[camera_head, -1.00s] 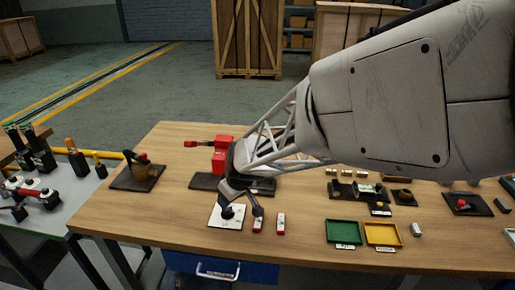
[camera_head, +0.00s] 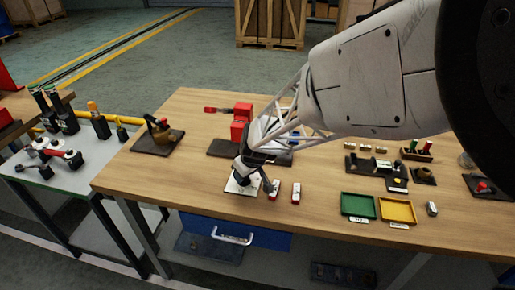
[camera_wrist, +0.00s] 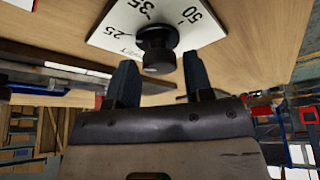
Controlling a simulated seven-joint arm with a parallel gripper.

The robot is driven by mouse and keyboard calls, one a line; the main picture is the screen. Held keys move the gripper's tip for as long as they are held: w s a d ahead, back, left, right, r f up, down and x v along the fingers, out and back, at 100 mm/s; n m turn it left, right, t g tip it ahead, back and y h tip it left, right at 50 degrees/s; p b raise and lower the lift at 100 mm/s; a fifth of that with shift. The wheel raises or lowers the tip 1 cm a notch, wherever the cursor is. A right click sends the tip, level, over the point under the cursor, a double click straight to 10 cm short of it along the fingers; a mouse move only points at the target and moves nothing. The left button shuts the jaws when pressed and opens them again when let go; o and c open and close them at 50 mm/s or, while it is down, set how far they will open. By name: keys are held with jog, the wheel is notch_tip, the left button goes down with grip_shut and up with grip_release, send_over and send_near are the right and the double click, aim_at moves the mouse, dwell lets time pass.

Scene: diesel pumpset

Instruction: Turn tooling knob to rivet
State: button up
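The tooling knob (camera_wrist: 157,45) is black and round. It stands on a white dial plate (camera_wrist: 112,28) printed with 25, 35, 50 and a partly hidden word. My gripper (camera_wrist: 160,78) is open, its two dark fingers apart with the knob between and just beyond the tips. I see no clear contact. The knob's pointer direction cannot be told. In the head view the plate (camera_head: 233,187) lies near the table's front edge, with my gripper (camera_head: 257,183) low over it and covering much of the knob.
Two small red-and-white blocks (camera_head: 296,192) stand right of the plate, one close to my gripper. A red machine on a dark base (camera_head: 222,148) is behind. Green (camera_head: 358,206) and yellow (camera_head: 397,211) trays lie to the right. The table between them is clear.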

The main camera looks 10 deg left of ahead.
jog(key=c, duration=0.6)
jog(key=shift+n, duration=0.4)
jog(key=n+g, duration=0.1)
jog(key=n, duration=0.1)
jog(key=n+g+y, duration=0.1)
jog(key=n, duration=0.2)
jog(key=shift+w, duration=0.2)
jog(key=n+g, duration=0.1)
jog(key=n, duration=0.2)
jog(key=n+g, duration=0.1)
jog(key=n, duration=0.2)
jog(key=shift+w+h, duration=0.15)
jog(key=shift+h, duration=0.15)
jog(key=o, duration=0.9)
